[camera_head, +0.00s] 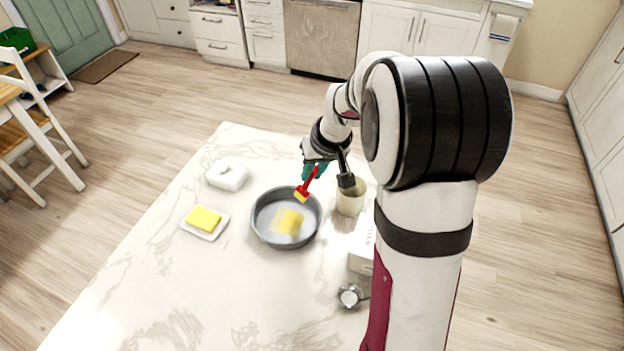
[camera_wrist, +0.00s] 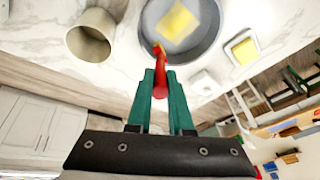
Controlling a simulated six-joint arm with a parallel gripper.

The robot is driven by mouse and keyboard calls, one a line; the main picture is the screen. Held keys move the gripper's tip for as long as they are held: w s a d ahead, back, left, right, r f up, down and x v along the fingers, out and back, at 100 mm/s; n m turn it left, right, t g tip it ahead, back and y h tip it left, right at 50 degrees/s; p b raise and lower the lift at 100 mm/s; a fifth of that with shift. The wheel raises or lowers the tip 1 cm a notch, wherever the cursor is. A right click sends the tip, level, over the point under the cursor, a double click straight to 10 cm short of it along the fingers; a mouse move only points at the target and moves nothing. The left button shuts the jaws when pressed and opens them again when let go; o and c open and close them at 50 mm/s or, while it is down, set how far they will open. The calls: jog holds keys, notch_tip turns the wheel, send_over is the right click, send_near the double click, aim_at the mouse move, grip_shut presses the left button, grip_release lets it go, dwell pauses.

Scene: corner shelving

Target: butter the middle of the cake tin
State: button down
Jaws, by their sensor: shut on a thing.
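My gripper (camera_head: 314,170) is shut on the red handle of a brush (camera_head: 305,188), whose yellowish tip points down at the back right rim of the cake tin. The grey round cake tin (camera_head: 259,231) stands on the marble top, with a yellow butter patch (camera_head: 288,222) on the middle of its floor. In the wrist view the green fingers (camera_wrist: 162,100) close on the red brush (camera_wrist: 160,75), with the tin (camera_wrist: 205,45) beyond. Whether the tip touches the rim cannot be told. A butter block (camera_head: 204,218) lies on a white dish (camera_head: 190,230) left of the tin.
A white lidded dish (camera_head: 227,176) stands behind the butter dish. The front left marble is clear.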

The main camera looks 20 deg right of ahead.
jog(key=shift+r, duration=2)
